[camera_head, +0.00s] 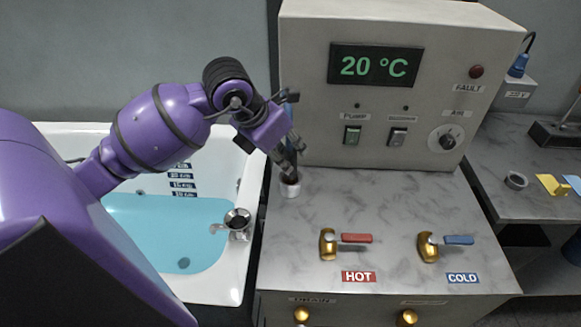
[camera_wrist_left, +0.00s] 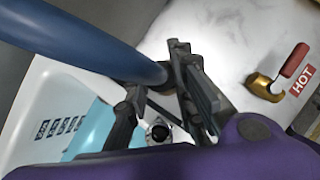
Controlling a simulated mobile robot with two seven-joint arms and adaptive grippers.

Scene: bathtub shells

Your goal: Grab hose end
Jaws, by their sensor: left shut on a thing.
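My left gripper (camera_head: 288,152) reaches over the tub from the left to the left edge of the grey counter, in front of the control box. In the left wrist view its fingers (camera_wrist_left: 162,88) are closed around the end of a thick dark blue hose (camera_wrist_left: 90,42), which runs in from the upper left. In the head view the fingers hide most of the hose end. A small dark part (camera_head: 290,174) shows below them, just above a white ring (camera_head: 290,188) on the counter; I cannot tell whether they touch. My right gripper is not in view.
A white bathtub (camera_head: 250,200) with blue water stands left of the counter, with a metal fitting (camera_head: 238,219) on its rim. The control box (camera_head: 310,120) stands behind. The red HOT lever (camera_head: 356,238) and blue COLD lever (camera_head: 458,240) stand at the front. The counter's middle is clear.

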